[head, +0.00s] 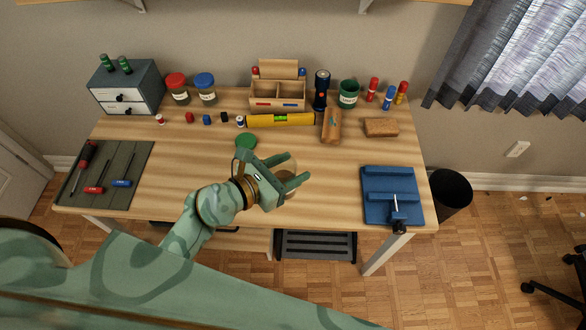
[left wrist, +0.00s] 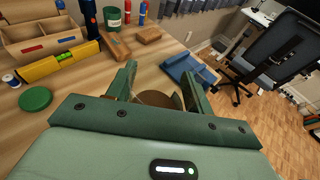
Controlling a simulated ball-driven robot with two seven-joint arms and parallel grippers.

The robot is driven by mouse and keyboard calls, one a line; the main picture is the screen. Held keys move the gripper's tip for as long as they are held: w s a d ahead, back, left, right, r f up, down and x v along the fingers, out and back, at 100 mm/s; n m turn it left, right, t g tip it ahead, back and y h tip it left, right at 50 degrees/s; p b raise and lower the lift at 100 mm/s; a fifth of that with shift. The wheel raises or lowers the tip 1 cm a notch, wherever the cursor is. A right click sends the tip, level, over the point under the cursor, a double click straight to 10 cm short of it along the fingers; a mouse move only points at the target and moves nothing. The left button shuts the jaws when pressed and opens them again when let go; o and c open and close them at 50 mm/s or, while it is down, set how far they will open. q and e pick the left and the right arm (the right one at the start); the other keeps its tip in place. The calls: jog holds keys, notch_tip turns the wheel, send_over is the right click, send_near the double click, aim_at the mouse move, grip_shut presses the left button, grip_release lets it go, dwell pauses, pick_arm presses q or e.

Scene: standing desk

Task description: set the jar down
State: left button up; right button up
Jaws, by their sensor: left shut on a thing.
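My left gripper (head: 291,172) is over the front middle of the desk (head: 330,195), shut on a clear glass jar (head: 288,162) with brown contents. In the left wrist view the jar (left wrist: 160,99) sits between the two green fingers (left wrist: 160,85), its lower part hidden behind the gripper body. Whether its base touches the desk cannot be told. A round green lid (head: 246,141) lies on the desk just behind and left of the gripper; it also shows in the left wrist view (left wrist: 35,99). My right gripper is not in view.
A yellow level (head: 280,120), wooden organizer (head: 277,93), flashlight (head: 321,90) and lidded jars stand at the back. A blue board (head: 391,194) lies at right, a tool mat (head: 130,157) at left. Bare wood surrounds the gripper.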

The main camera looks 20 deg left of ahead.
pick_arm(q)
jog(key=shift+y, duration=0.3)
jog(key=w+f+b, duration=0.3)
jog(key=w+f, duration=0.1)
jog(key=f, duration=0.1)
jog(key=w+f+b, duration=0.4)
jog(key=w+f, duration=0.1)
jog(key=w+f+b, duration=0.4)
jog(key=f, duration=0.1)
jog(key=shift+w+a, duration=0.2)
jog(key=shift+r, duration=0.2)
jog(key=o, duration=1.1)
jog(key=shift+f, duration=0.15)
jog(key=shift+c, duration=0.2)
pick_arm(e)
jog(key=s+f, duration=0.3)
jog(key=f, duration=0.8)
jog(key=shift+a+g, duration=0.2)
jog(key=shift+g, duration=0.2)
